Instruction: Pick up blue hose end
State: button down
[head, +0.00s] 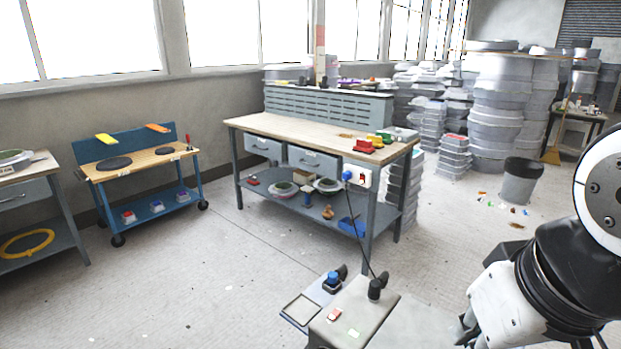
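A round blue end (347,175) sits at the left side of a white and red socket box (364,178) on the workbench's right front leg. A thin dark cable runs down from it to a grey unit at the bottom. A second blue round piece (332,278) sits on a dark base at that unit's left side. I cannot tell for sure which is the hose end. My arm comes in at the lower right. A grey part at its lower end (466,327) may be my gripper, apart from both blue pieces. Its fingers cannot be made out.
The workbench (285,125) has red, yellow and green blocks (376,142) on top and a loaded lower shelf. A blue cart (140,168) stands left. A grey bin (520,181) and stacked moulds (495,105) stand right. The floor (210,275) between is mostly clear.

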aim_at(332, 277)
jog(key=i+j, duration=0.25)
jog(key=i+j+z, duration=0.15)
jog(key=j, duration=0.3)
jog(key=i+j, duration=0.35)
jog(key=i+j+z, duration=0.15)
jog(key=i+j, duration=0.35)
jog(key=j, duration=0.25)
jog(key=i+j, duration=0.1)
jog(key=i, duration=0.3)
jog(key=z, duration=0.05)
